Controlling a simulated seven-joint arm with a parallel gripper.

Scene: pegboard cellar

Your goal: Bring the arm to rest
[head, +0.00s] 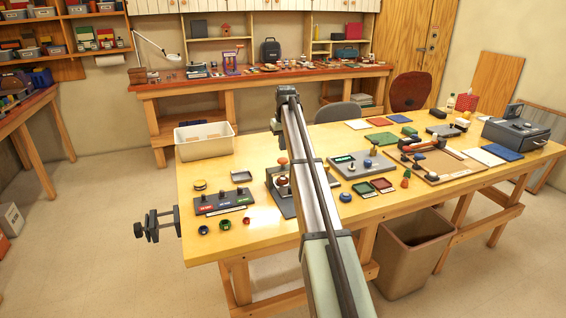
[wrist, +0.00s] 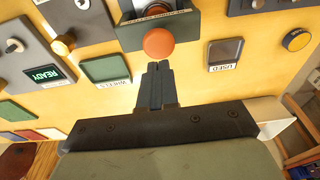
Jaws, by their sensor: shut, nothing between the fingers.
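My arm (head: 313,185) reaches up from the bottom of the head view over the wooden table, with a bend at its upper end. My gripper shows in the wrist view (wrist: 159,66), its two dark fingers together and empty. In that view the fingertips point at a round orange-red knob (wrist: 159,43) on a dark device; a small strip of yellow table seems to lie between them, and I cannot tell the height gap. In the head view the gripper itself cannot be made out.
The yellow table (head: 240,165) carries a panel with coloured labels (head: 222,202), a console with a green display (head: 352,165), a white bin (head: 205,140) and a grey box (head: 516,135). The wrist view shows shallow trays marked WHEELS (wrist: 106,68) and USED (wrist: 225,53).

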